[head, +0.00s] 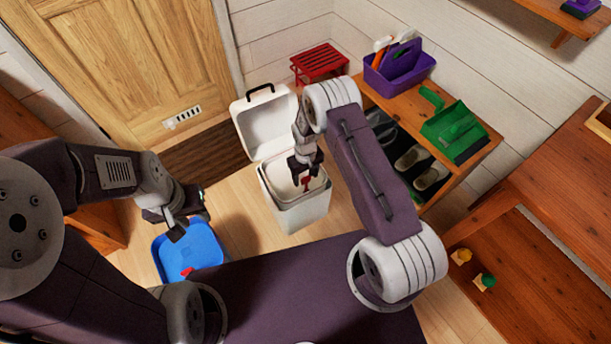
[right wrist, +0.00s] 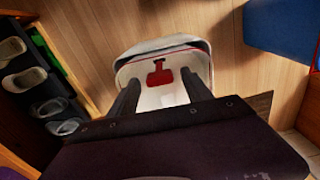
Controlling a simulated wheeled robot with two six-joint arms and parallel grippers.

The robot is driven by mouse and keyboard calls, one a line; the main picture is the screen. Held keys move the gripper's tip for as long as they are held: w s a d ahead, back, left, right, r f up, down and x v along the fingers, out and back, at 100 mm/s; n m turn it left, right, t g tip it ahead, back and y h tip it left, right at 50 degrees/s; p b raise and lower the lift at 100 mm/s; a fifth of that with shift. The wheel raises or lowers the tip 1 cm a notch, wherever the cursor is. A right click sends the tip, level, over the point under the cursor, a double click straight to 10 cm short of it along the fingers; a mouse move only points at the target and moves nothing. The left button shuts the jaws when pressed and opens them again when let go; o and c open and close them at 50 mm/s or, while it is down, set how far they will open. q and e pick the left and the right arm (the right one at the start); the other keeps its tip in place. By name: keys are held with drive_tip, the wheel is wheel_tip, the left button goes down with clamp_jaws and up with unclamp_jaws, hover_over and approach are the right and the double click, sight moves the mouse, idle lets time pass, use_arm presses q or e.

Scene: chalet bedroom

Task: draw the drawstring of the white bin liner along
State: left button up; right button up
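The white bin (head: 297,205) stands on the floor with its lid (head: 262,120) tipped back open. The pale liner lines its inside, and its rim shows in the right wrist view (right wrist: 150,100). The red drawstring (head: 307,182) shows at the bin's mouth and as a red tab with a short stem in the right wrist view (right wrist: 160,74). My right gripper (head: 305,172) is above the bin's mouth, its fingers (right wrist: 160,82) apart on either side of the red tab, with no visible contact. My left gripper (head: 188,222) looks open and empty over the blue tub's edge.
The blue tub (head: 205,245) with a small red thing in it is left of the bin. A shelf bench (head: 470,160) with shoes, a purple caddy (head: 400,68) and a green dustpan (head: 455,132) stands to the right. A red stool (head: 320,62) is behind.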

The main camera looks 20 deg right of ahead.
sight(305, 177)
wheel_tip(305, 177, up, 8)
drive_tip(key=p, duration=0.3)
drive_tip(key=shift+r, duration=0.5)
